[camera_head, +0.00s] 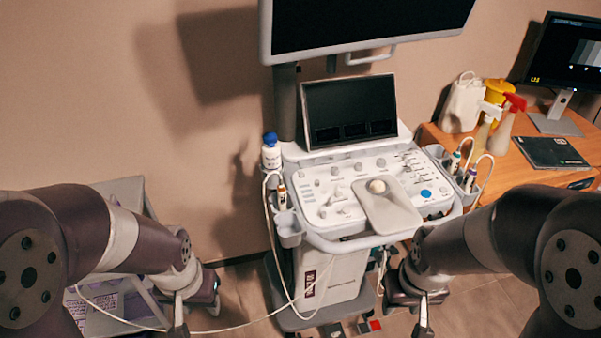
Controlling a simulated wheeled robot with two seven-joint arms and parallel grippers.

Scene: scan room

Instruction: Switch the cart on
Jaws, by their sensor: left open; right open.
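The ultrasound cart (330,278) stands upright in the middle, against the back wall. Its big top monitor (360,22) and its smaller tilted screen (349,110) are both dark. The control panel (330,190) carries knobs, sliders, a trackball (377,186) and a round blue button (426,193) near its right side. My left gripper (178,322) hangs low left of the cart, apart from it, open and empty. My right gripper (423,318) hangs low in front of the cart's right side, open. Both are below the panel's height in the picture, and their fingertips are partly cut off.
Probes (282,197) sit in side holders, with a white cable looping down left. A blue-capped bottle (271,152) stands at the panel's left corner. The wooden desk (512,170) at right holds spray bottles (507,124), a lit monitor (568,55) and a dark folder.

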